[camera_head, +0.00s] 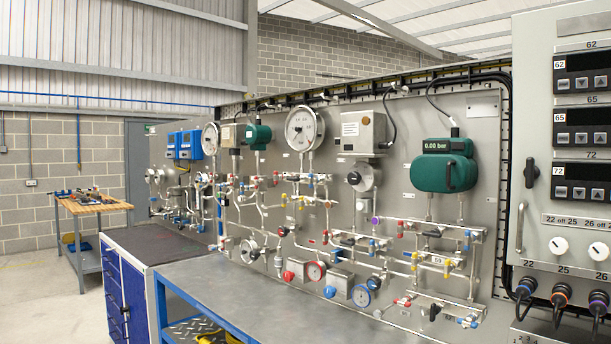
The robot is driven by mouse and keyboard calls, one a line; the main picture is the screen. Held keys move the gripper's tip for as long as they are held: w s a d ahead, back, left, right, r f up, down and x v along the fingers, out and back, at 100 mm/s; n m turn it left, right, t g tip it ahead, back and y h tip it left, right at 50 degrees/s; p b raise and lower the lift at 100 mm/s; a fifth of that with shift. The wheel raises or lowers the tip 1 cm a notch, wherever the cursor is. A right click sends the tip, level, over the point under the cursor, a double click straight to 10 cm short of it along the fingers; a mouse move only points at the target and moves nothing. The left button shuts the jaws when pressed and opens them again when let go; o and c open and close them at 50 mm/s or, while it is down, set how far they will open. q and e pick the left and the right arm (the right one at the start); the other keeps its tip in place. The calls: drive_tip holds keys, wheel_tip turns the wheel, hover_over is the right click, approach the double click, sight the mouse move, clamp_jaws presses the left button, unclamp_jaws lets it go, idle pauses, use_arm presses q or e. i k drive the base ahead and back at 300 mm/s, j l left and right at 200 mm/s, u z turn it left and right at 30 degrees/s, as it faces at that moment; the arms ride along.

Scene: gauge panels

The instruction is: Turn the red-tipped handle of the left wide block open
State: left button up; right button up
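Neither of my grippers is in view. A wide metal valve block (354,239) with small coloured-tip handles sits on the grey panel, left of a similar wide block (436,230) under a green gauge. A red-tipped handle (327,236) shows at the left end of the first block, and a blue-tipped one near its right end. Another wide block (437,305) sits lower right, with a red-tipped handle (401,302) at its left. The handles are small, so I cannot tell their exact angles or which block the task calls left.
A metal bench (250,285) runs along the panel's front. Gauges with red and blue knobs (332,291) stand out from its lower part. A control cabinet (540,150) with hanging cables closes off the right.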

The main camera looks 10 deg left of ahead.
sight(276, 177)
drive_tip(key=i+j+z, duration=0.15)
drive_tip(key=j+z, duration=0.7)
drive_tip(key=j, duration=0.15)
drive_tip(key=j+z, duration=0.15)
drive_tip(key=j, duration=1.2)
drive_tip(key=k+j+z, duration=0.15)
drive_tip(key=j, duration=1.2)
drive_tip(key=i, duration=0.1)
